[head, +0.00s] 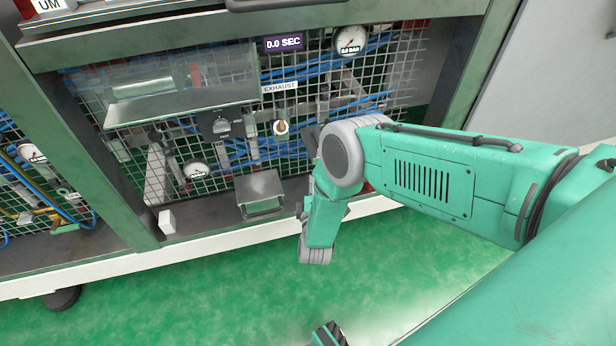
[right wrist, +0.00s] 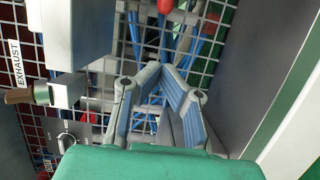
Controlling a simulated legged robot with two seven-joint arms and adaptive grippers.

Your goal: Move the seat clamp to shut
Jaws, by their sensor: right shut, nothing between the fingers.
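My right gripper (right wrist: 160,75) is shut and empty in the right wrist view, its two fingers meeting in front of the wire mesh. In the head view my own right forearm hides most of it, low in front of the panel. I cannot pick out the seat clamp for sure. A red knob (right wrist: 165,6) shows at the top edge of the right wrist view, beyond the fingertips and apart from them. In the head view my right arm covers that part of the panel.
An EXHAUST label (head: 280,87) sits above a valve with a tan knob (head: 280,128). A dial box (head: 222,124), a pressure gauge (head: 349,41) and blue hoses are close by on the mesh. A metal bin (head: 260,194) stands below.

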